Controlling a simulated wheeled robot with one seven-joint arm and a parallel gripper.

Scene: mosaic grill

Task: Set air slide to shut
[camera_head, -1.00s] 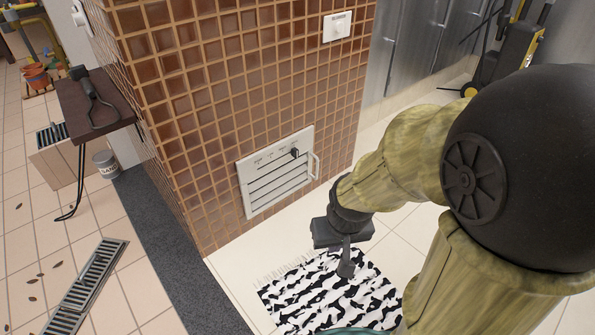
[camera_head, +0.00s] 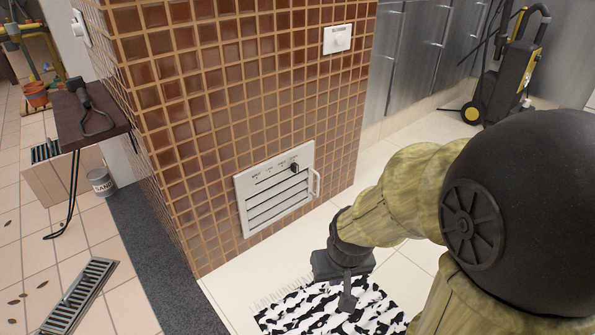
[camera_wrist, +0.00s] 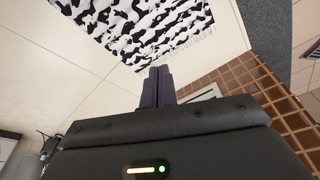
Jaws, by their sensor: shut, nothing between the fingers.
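The air slide panel (camera_head: 262,205) is a white louvred plate set low in the brown tiled wall. A small dark slide knob (camera_head: 294,168) sits near the right end of its row of marks, which are too small to read. A light handle (camera_head: 316,184) stands out at the panel's right edge. My gripper (camera_head: 347,302) is to the right of and below the panel, apart from it, over the floor mat. Its fingers (camera_wrist: 157,84) are together and empty in the wrist view. A pale edge, probably the panel (camera_wrist: 205,93), shows behind them, mostly hidden.
A black and white mat (camera_head: 325,312) lies on the pale floor below my gripper. A white wall switch (camera_head: 337,38) is higher on the tiles. A dark shelf (camera_head: 88,115) juts out at the left.

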